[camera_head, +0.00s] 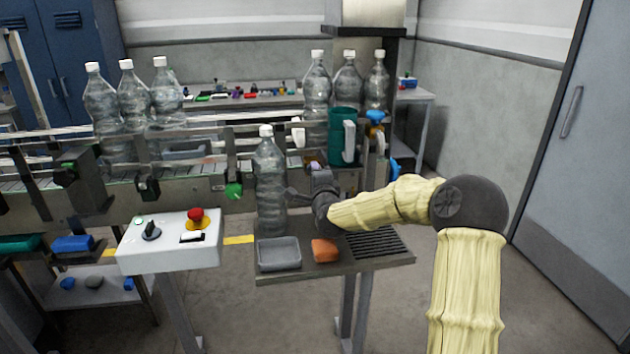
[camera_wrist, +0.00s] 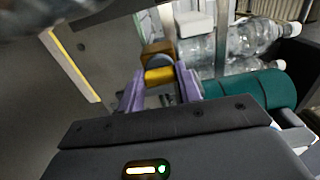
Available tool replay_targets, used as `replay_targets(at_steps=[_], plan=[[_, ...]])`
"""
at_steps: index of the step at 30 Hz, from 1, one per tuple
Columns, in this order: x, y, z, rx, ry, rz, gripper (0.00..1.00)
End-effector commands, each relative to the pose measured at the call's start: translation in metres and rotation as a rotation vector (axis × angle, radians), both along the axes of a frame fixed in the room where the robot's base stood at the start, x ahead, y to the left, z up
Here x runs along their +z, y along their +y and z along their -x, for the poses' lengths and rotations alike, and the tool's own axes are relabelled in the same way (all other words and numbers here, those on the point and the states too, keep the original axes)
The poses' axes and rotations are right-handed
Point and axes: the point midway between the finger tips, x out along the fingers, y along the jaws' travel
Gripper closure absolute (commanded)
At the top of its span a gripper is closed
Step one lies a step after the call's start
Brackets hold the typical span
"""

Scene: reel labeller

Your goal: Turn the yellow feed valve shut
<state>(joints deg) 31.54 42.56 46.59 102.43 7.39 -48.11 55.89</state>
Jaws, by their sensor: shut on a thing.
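The yellow feed valve (camera_wrist: 159,76) shows in the wrist view as a short yellow bar in front of a brown block (camera_wrist: 157,50). My gripper (camera_wrist: 160,84) has its two purple fingers on either side of the yellow bar and is shut on it. In the head view my gripper (camera_head: 316,170) reaches in at the conveyor, right of a near bottle (camera_head: 270,185). I cannot make out the yellow valve in the head view; my gripper and nearby parts crowd that spot. The angle of its handle is hard to judge.
A dark green cylinder (camera_head: 341,135) stands just behind my gripper, with bottles (camera_head: 348,82) behind it. Below my arm, a small table (camera_head: 345,270) holds a grey tray (camera_head: 279,254) and an orange block (camera_head: 325,250). A white control box (camera_head: 140,255) with a red button stands left.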

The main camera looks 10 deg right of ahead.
Motion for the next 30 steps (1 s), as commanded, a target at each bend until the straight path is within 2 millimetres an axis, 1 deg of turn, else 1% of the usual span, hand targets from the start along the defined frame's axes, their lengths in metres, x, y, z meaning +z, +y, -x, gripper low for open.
replay_targets(at_steps=[1,12,13,15,16,25,30], plan=[[-0.002,0.000,0.000,0.000,0.005,-0.007,0.89],[-0.002,-0.001,0.000,-0.001,0.005,-0.011,0.89],[-0.002,-0.001,0.000,-0.001,0.005,-0.011,0.60],[-0.002,-0.001,0.000,-0.001,0.005,-0.010,0.46],[-0.002,-0.001,0.000,-0.001,0.005,-0.010,0.44],[-0.001,0.000,0.001,0.000,0.002,-0.008,0.44],[-0.001,-0.001,0.011,-0.001,0.001,-0.007,0.44]])
